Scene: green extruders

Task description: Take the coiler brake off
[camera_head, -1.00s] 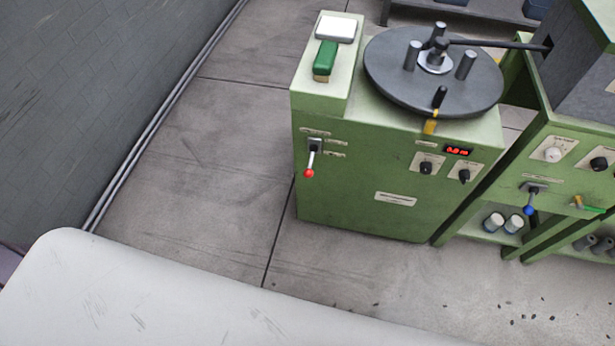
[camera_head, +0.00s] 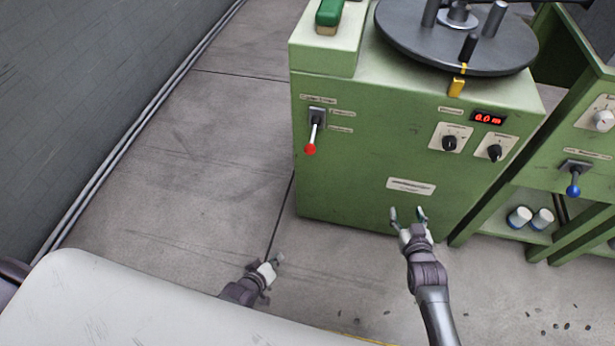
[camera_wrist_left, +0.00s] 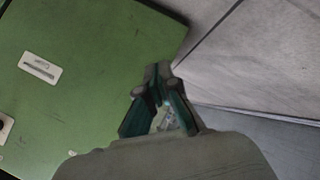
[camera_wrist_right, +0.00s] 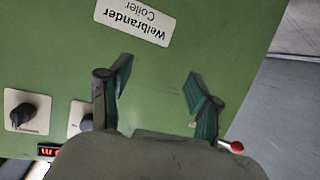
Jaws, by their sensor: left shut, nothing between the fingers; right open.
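The green coiler cabinet (camera_head: 370,180) stands ahead of me. On its front left is a lever with a red ball knob (camera_head: 310,149), hanging downward from a dark mount (camera_head: 317,115); the small labels around it are unreadable. The red knob also shows in the right wrist view (camera_wrist_right: 237,147), beside a finger and apart from it. My right gripper (camera_head: 408,212) is open and empty in front of the cabinet's lower front, right of and below the lever. My left gripper (camera_head: 278,259) is shut and empty, lower and to the left, away from the lever.
The cabinet bears a dark turntable (camera_head: 455,42) with posts, a red display (camera_head: 488,118) and black knobs (camera_head: 449,143). A neighbouring green machine has a blue-knobbed lever (camera_head: 573,188). The floor left of the cabinet is clear, up to a grey wall.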

